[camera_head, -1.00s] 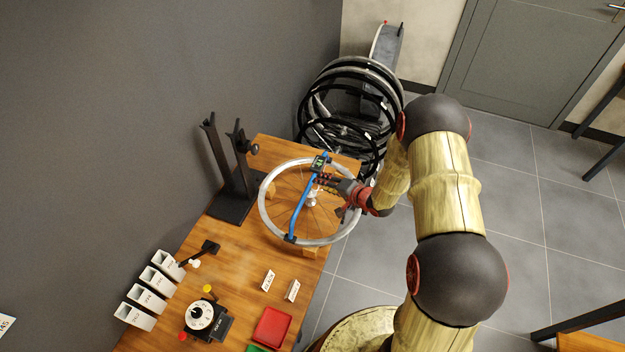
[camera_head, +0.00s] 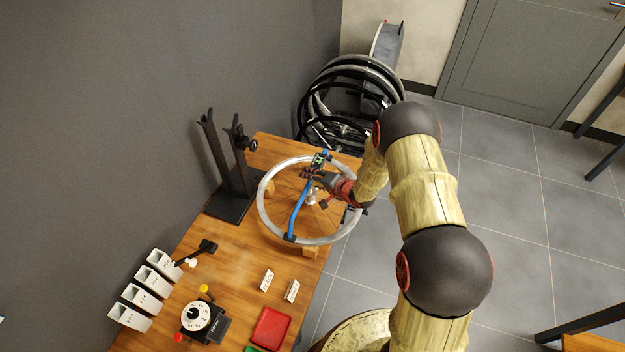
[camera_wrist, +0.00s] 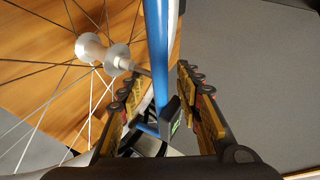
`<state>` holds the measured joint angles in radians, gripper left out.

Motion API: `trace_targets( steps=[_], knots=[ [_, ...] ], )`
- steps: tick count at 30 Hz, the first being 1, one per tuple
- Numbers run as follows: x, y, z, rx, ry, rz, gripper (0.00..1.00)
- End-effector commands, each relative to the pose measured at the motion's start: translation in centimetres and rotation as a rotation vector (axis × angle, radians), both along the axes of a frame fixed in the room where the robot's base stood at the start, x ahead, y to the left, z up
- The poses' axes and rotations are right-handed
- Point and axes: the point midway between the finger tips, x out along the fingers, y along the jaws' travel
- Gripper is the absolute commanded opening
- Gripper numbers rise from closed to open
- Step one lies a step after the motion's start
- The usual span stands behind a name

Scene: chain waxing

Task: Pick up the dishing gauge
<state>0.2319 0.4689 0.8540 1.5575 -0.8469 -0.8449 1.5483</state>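The dishing gauge (camera_head: 299,207) is a blue arched bar with a small dark display box. It lies across a silver-rimmed wheel (camera_head: 264,222) on the wooden bench. My gripper (camera_head: 311,174) is at the gauge's upper part, close to the display box. In the wrist view, the blue bar (camera_wrist: 158,40) passes between the two spread fingers of my gripper (camera_wrist: 160,80). The gripper is open, with gaps visible beside the bar. The display box (camera_wrist: 174,121) sits between the fingers. The wheel's hub (camera_wrist: 118,56) is just left of the gauge.
A black truing stand (camera_head: 232,205) stands left of the wheel. White bins (camera_head: 130,318), a dial device (camera_head: 197,318) and a red tray (camera_head: 270,328) are at the near end of the bench (camera_head: 240,270). More wheels (camera_head: 345,95) stand beyond the bench.

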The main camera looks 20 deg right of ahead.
Motion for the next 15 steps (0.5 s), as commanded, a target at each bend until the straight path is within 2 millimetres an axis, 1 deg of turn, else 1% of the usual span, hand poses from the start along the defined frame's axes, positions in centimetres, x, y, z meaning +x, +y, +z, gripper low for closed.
trace_targets(
  steps=[2,15],
  knots=[
    [-0.01,0.00,0.02,0.000,0.000,0.000,0.31],
    [-0.03,-0.02,0.01,0.000,0.000,0.000,0.06]
  ],
)
